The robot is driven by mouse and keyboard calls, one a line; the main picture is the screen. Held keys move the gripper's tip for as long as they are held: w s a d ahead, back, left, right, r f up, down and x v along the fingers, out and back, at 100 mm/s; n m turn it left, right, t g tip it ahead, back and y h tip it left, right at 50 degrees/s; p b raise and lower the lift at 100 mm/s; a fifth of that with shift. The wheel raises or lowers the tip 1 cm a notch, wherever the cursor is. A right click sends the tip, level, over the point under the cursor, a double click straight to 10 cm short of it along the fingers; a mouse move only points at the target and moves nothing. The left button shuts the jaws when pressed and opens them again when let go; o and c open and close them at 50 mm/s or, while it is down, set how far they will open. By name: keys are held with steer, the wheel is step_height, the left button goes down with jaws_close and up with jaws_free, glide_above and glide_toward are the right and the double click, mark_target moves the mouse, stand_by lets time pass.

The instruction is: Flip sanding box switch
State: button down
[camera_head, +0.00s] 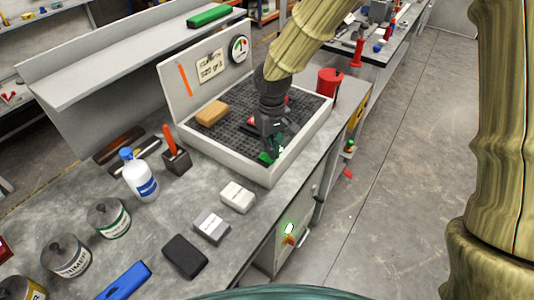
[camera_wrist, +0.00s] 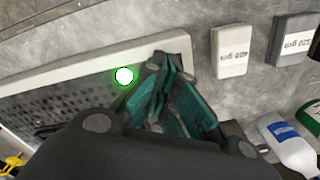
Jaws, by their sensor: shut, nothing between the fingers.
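The sanding box (camera_head: 248,161) is a pale tray with a dark perforated floor and an upright back panel, standing on the grey bench. My gripper (camera_head: 268,156) points down over its front right part; whether it touches the box cannot be told. In the wrist view its green fingers (camera_wrist: 170,68) are together and empty, by the box's pale rim (camera_wrist: 110,52). A round white light with a green ring (camera_wrist: 124,76) shows beside the fingers there. A lit green-white light (camera_head: 289,228) with an orange-red part below it is on the bench front. I cannot tell which part is the switch.
A tan block (camera_head: 212,113) lies in the box, and a red can (camera_head: 329,81) stands at its right rear. Two grit blocks (camera_head: 238,197) (camera_head: 212,226), a white bottle (camera_head: 138,176) and several tins crowd the bench. The floor at right (camera_head: 400,170) is clear.

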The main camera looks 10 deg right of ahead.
steer(key=shift+r+p, duration=1.75)
steer(key=shift+r, duration=0.55)
